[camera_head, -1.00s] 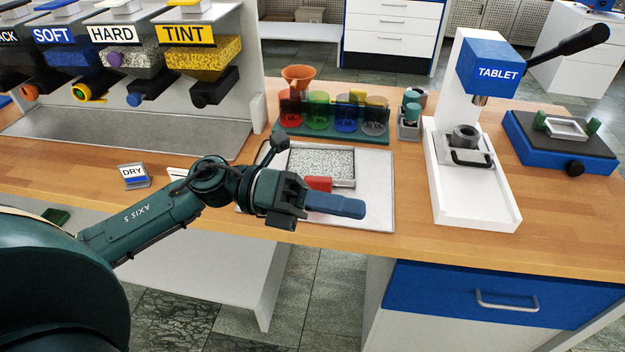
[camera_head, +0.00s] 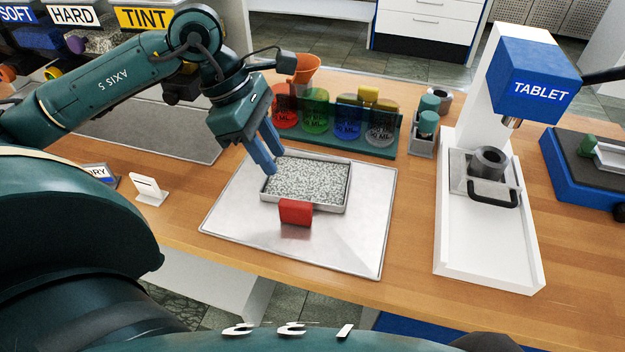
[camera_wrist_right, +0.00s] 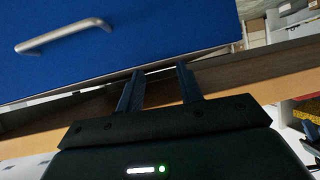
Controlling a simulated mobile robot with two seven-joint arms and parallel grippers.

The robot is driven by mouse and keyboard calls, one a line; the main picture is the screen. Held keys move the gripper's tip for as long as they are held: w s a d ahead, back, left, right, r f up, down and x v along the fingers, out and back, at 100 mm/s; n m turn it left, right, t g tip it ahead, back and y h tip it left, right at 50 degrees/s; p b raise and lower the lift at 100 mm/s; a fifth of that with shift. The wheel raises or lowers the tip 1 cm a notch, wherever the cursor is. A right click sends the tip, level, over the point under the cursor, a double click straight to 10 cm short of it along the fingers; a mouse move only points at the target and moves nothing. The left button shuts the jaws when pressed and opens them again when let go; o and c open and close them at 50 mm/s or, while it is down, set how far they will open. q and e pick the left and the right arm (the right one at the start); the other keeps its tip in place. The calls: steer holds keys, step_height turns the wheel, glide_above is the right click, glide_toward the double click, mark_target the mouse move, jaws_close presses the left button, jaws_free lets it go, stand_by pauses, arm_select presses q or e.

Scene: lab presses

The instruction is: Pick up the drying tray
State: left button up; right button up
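The drying tray (camera_head: 346,197) is a shallow metal tray filled with pale speckled granules, in the middle of the head view. It lies on a flat silver sheet (camera_head: 350,240). A red block-like grip (camera_head: 296,212) stands at its front edge. My left gripper (camera_head: 272,163) points down at the tray's back left corner. Its two blue fingers are apart with nothing visible between them; I cannot tell whether a fingertip touches the rim. My right gripper (camera_wrist_right: 158,82) is open and empty in the right wrist view, by a blue drawer front.
A rack of coloured beakers (camera_head: 348,118) and an orange funnel (camera_head: 303,68) stand behind the tray. The white and blue tablet press (camera_head: 490,220) stands to the right. A small white card stand (camera_head: 150,190) is at the left. The drawer handle (camera_wrist_right: 65,35) shows near my right gripper.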

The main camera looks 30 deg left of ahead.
arm_select(q)
glide_above(295, 202)
steer(key=a, duration=0.2)
steer(key=f, duration=0.5)
steer(key=shift+s+d+f, duration=0.2)
steer(key=shift+s+f, duration=0.05)
steer(key=shift+a+p+x, duration=0.1)
steer(key=shift+p+x, duration=0.3)
steer(key=shift+x, duration=1.1)
steer(key=shift+a+p+x, duration=0.15)
steer(key=shift+p+x, duration=0.2)
steer(key=shift+x, duration=1.15)
steer(key=shift+s+f, duration=0.1)
steer(key=shift+s, duration=0.1)
steer(key=shift+c, duration=0.2)
jaws_close()
